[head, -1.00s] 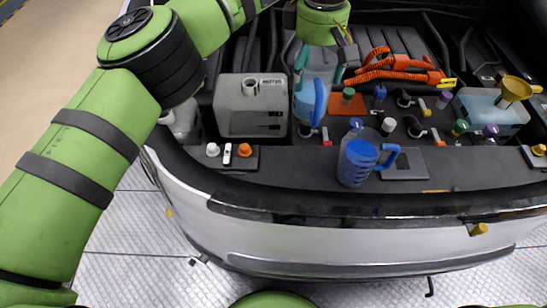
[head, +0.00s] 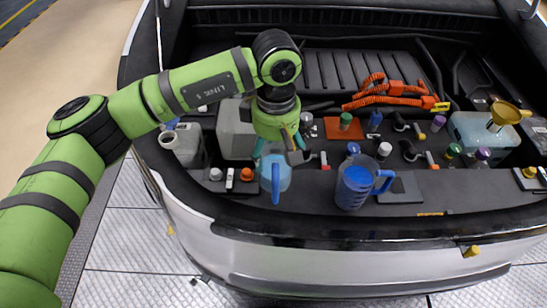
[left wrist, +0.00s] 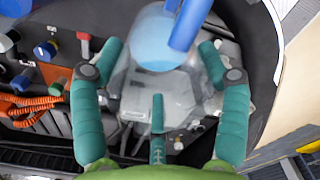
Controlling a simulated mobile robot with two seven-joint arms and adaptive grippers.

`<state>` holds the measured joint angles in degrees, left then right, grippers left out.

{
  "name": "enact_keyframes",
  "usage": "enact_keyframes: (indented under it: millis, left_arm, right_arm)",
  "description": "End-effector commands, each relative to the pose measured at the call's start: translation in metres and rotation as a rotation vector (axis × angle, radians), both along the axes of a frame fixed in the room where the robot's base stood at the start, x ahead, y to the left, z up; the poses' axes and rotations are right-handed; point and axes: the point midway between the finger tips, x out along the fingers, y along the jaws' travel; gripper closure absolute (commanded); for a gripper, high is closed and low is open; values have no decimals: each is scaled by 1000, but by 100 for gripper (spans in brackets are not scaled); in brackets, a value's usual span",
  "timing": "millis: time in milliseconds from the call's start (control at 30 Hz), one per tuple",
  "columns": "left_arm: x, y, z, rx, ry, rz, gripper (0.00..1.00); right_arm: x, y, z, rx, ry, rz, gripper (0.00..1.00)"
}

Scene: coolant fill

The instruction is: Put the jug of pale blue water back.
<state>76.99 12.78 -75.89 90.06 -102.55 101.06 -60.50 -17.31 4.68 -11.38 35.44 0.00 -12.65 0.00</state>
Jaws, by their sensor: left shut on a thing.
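The jug of pale blue water (head: 276,172) is translucent with a blue handle. My left gripper (head: 277,148) is shut on it from above, and the jug hangs upright by the front ledge of the bay. I cannot tell whether its base touches the ledge. In the left wrist view the jug (left wrist: 158,48) sits between the teal fingers, its blue handle pointing to the top edge. A second jug with darker blue liquid (head: 354,187) stands on the ledge to its right. My right gripper is not in view.
Behind the held jug is a grey reservoir (head: 236,130). White and orange caps (head: 246,174) lie left of it on the ledge. A flat dark pad (head: 400,190) lies right of the darker jug. A yellow funnel (head: 505,113) stands in a pale blue tank (head: 485,135) at right.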

Motion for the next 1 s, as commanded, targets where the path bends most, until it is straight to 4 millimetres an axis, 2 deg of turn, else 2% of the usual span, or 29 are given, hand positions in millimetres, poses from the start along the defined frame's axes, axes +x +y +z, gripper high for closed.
enact_keyframes:
  millis: [167, 400, 1000]
  left_arm:
    - [-5, 4, -8, 0, 3, -1, 80]
    - [-4, 4, -39, -1, 2, -1, 80]
    - [-3, 4, -50, -1, -1, -2, 80]
  right_arm:
    - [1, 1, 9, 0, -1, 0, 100]
    - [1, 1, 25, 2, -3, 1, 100]
    - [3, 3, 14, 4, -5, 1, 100]
